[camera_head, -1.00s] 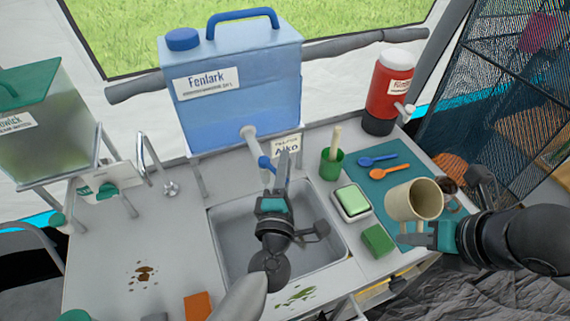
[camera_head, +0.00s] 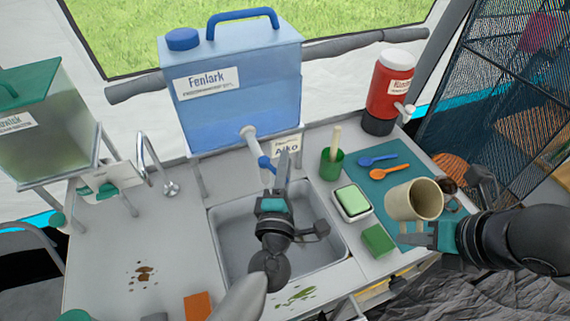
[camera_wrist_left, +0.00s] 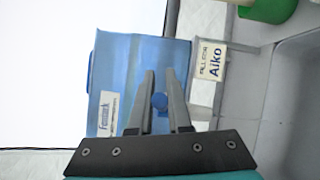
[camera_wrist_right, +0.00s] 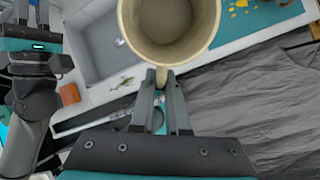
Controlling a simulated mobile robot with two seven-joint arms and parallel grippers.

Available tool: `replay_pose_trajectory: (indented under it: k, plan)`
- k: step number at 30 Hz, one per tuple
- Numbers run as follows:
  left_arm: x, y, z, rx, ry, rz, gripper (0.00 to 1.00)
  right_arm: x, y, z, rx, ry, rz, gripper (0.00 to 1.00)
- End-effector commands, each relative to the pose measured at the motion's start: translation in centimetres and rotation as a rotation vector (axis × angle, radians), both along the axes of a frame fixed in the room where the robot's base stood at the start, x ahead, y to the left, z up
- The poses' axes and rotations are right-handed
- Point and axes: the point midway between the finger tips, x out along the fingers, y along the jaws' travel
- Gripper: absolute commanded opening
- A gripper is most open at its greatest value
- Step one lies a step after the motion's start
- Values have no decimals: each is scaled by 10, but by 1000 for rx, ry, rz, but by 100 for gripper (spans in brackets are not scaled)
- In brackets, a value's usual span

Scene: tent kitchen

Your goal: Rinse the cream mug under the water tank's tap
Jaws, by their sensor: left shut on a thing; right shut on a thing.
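The cream mug (camera_head: 402,204) is held over the teal mat at the right of the counter. My right gripper (camera_head: 408,238) is shut on it; in the right wrist view the fingers grip its handle and the mug (camera_wrist_right: 168,50) looks empty. The blue water tank (camera_head: 235,95) labelled Fenlark stands behind the sink. Its tap has a pale spout (camera_head: 249,132) and a blue lever (camera_head: 265,163). My left gripper (camera_head: 282,160) is shut at the lever, whose blue knob (camera_wrist_left: 160,101) shows between the fingers in the left wrist view. No running water is visible.
The sink (camera_head: 232,237) lies under the left arm. Between sink and mat are a green cup (camera_head: 331,168), a soap dish (camera_head: 351,203) and a green sponge (camera_head: 379,240). A red drink jug (camera_head: 389,95) stands behind. A second tank (camera_head: 45,130) is far left.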

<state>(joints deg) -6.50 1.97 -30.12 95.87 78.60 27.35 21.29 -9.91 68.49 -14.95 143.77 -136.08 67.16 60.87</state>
Motion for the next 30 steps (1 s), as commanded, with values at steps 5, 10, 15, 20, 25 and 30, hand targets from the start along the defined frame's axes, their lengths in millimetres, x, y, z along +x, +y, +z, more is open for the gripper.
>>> replay_pose_trajectory:
  k: [5,10,15,20,25,30]
  plan:
    - [-3,3,1,5,-3,-63,0,0,0,4,0,-1,0,0]
    - [-8,6,-1,7,-3,-188,0,0,0,2,0,-1,0,0]
    - [-11,8,-1,3,-2,-275,0,0,0,-5,0,-1,0,0]
    - [-13,8,0,0,0,-305,0,0,0,-6,0,-1,0,0]
    - [-13,8,0,0,1,-307,0,0,0,-6,0,-1,0,0]
    - [-13,8,0,0,0,-307,23,0,0,-6,0,-1,0,0]
